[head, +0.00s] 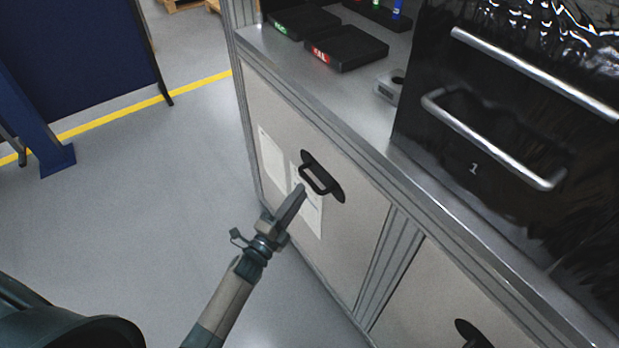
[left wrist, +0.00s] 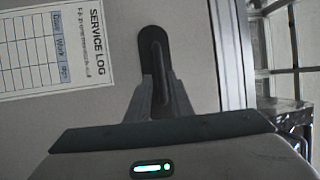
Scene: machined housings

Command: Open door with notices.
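The door with notices (head: 272,118) is a pale cabinet panel, shut flush in its frame. Two white sheets are on it: a left notice (head: 271,158) and a right notice (head: 312,219). The service log sheet (left wrist: 55,50) shows in the left wrist view. The door's black handle (head: 327,185) also shows in the left wrist view (left wrist: 154,38). My left gripper (head: 301,190) is at the handle. In the left wrist view its fingers (left wrist: 160,85) lie close on both sides of the bar and look shut on it. My right gripper is not in view.
A second door (head: 430,295) with a black handle (head: 472,333) is at the lower right. The counter (head: 290,58) above holds black trays (head: 346,47) and a black box with metal bars (head: 480,135). Open grey floor (head: 150,190) lies left of the cabinet; a blue panel (head: 75,50) stands beyond.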

